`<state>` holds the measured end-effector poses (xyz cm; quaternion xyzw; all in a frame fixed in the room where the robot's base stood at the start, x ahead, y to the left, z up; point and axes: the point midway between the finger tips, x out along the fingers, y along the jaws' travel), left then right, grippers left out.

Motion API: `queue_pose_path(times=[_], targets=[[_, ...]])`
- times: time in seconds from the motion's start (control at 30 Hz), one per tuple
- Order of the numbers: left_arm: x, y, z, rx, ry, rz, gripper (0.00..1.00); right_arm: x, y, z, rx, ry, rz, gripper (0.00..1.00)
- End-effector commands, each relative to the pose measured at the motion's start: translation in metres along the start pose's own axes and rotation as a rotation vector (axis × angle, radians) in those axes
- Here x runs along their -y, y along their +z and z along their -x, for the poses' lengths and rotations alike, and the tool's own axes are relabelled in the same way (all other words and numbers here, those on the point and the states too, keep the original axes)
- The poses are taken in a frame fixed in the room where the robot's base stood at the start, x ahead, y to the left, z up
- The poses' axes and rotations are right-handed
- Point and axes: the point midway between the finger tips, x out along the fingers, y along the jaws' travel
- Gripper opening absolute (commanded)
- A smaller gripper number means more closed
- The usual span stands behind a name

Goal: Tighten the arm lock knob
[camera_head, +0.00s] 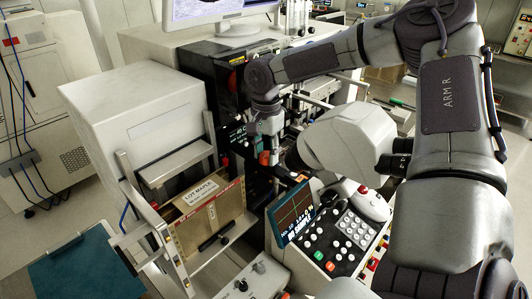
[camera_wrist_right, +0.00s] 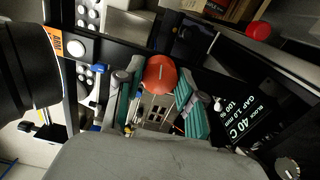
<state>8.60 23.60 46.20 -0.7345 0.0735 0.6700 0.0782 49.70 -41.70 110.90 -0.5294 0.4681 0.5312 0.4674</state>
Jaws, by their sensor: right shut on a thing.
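The arm lock knob is a round orange-red knob (camera_head: 265,158) on the dark front of the bonding machine. It also shows in the right wrist view (camera_wrist_right: 160,73), with a pale line across its face. My right gripper (camera_head: 266,144) reaches down to it from above, and its teal fingers (camera_wrist_right: 160,82) stand on both sides of the knob, shut on it. In the head view the fingertips are small and partly hidden by the wrist and machine. My left gripper is in neither view.
A white microscope head (camera_head: 350,140) stands close right of the gripper. Below are a screen (camera_head: 293,212) and a button panel (camera_head: 345,235). A lead-frame magazine (camera_head: 208,215) stands at the left. An orange ARM label (camera_wrist_right: 54,42) and a second red knob (camera_wrist_right: 258,30) are near the gripper.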

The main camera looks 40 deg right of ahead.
Motion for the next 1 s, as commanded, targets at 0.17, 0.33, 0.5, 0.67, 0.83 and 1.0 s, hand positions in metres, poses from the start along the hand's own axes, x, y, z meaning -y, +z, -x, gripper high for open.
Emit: queue_pose_path(times=[0.17,0.33,0.5,0.67,0.83,1.0], targets=[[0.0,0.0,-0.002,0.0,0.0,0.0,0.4,0.003,-0.002,0.003,-0.005,-0.011,-0.166,0.03],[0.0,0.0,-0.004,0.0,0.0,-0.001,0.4,0.003,-0.002,0.004,-0.004,-0.012,-0.328,0.03],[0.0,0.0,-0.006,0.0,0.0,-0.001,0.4,0.004,-0.002,0.004,-0.004,-0.014,-0.489,0.03],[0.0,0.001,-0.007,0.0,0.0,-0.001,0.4,0.004,-0.002,0.004,-0.003,-0.015,-0.642,0.03],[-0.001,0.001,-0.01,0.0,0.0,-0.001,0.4,0.004,-0.002,0.004,-0.002,-0.015,-0.799,0.03],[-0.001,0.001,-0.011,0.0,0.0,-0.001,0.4,0.004,-0.002,0.005,-0.001,-0.017,-0.939,0.03]])
